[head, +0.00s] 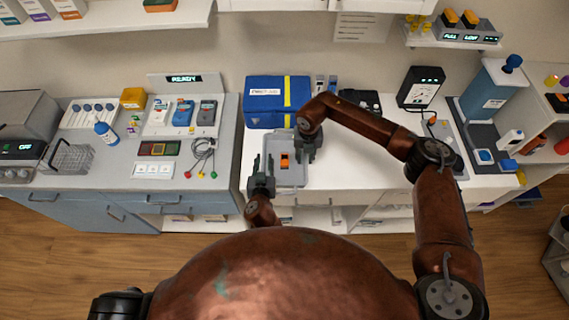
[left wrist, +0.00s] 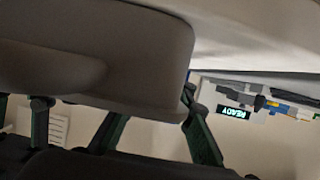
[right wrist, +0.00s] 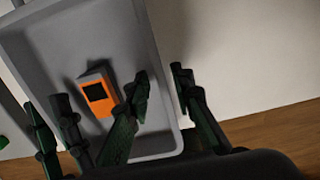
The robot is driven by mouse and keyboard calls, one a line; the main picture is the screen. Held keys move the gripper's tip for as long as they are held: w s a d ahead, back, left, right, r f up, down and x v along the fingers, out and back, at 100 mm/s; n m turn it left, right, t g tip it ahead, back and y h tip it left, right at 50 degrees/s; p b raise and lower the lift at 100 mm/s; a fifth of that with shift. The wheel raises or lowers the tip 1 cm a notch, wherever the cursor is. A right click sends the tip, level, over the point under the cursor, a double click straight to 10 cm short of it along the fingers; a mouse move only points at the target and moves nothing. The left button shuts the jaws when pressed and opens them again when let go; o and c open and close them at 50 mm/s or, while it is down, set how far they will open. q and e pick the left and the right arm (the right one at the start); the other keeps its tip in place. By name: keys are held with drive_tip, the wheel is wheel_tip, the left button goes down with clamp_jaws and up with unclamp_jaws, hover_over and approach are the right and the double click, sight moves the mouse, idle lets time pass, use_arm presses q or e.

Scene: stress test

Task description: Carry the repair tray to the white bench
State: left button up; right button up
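The grey repair tray (head: 297,176) is at the left end of the white bench (head: 370,172), near its front edge. It holds an orange device with a dark screen (head: 285,160), also seen in the right wrist view (right wrist: 100,98). I cannot tell whether the tray rests on the bench or is just above it. My left gripper (head: 263,167) is at the tray's left side, fingers apart. My right gripper (head: 308,143) is at its right side. In the right wrist view, its fingers (right wrist: 162,85) stand apart around the tray wall (right wrist: 155,60). The left wrist view shows mostly a large grey surface.
A blue case with a yellow strap (head: 266,100) stands behind the tray. The grey counter (head: 100,187) at left holds chargers and leads. The bench's middle is mostly clear.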

drive_tip(key=shift+r, duration=0.1)
use_arm(q)
drive_tip(key=v, duration=1.1)
use_arm(e)
wheel_tip(320, 180, up, 12)
drive_tip(key=shift+s, duration=0.25)
